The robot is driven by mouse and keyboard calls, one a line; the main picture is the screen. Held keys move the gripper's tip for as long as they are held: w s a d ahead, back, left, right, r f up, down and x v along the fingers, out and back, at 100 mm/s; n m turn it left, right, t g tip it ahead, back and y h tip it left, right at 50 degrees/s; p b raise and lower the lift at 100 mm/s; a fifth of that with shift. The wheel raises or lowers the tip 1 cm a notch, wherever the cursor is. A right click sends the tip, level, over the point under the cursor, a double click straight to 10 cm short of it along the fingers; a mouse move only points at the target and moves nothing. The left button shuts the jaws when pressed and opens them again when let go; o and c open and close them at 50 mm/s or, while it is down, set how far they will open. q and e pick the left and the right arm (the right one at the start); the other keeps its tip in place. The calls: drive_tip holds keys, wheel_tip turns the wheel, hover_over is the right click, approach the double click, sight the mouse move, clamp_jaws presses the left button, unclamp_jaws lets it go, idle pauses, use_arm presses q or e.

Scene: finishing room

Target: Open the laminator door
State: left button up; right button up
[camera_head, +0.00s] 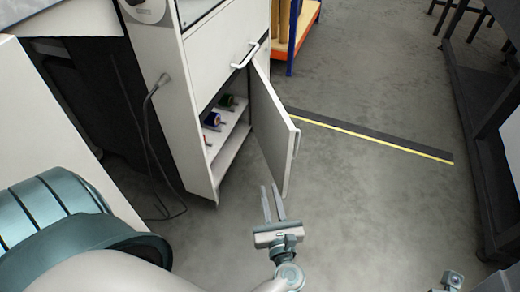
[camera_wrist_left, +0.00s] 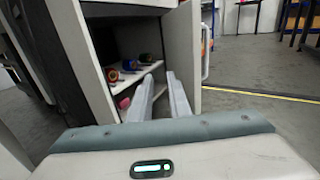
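The laminator (camera_head: 205,60) is a tall white cabinet left of centre in the head view. Its lower door (camera_head: 270,132) stands partly open, swung out to the right, with a handle (camera_head: 296,143) on its free edge. The door also shows in the left wrist view (camera_wrist_left: 182,62). My left gripper (camera_head: 272,200) is in front of the opening, near the door's lower free corner. Its two fingers (camera_wrist_left: 160,98) are apart with nothing between them. I cannot tell whether a finger touches the door's inner side. A small part of my right arm (camera_head: 450,281) shows at the bottom right; its fingers are not visible.
Coloured rolls (camera_head: 212,120) lie on a shelf (camera_head: 228,128) inside the cabinet. A cable (camera_head: 150,120) hangs at its left side. A blue and orange rack (camera_head: 295,30) stands behind. A dark table frame (camera_head: 480,120) is at right. Floor between is clear, with a yellow-edged strip (camera_head: 370,136).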

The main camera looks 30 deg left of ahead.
use_arm(q)
clamp_jaws()
wheel_tip(320, 180, up, 10)
drive_tip(key=w+a+m+t+h, duration=0.1)
drive_tip(key=w+m, duration=0.1)
drive_tip(key=m, duration=1.7)
drive_tip(key=shift+w+a+b, duration=0.3)
drive_tip(key=shift+w+a, duration=0.05)
drive_tip(key=shift+f, duration=0.1)
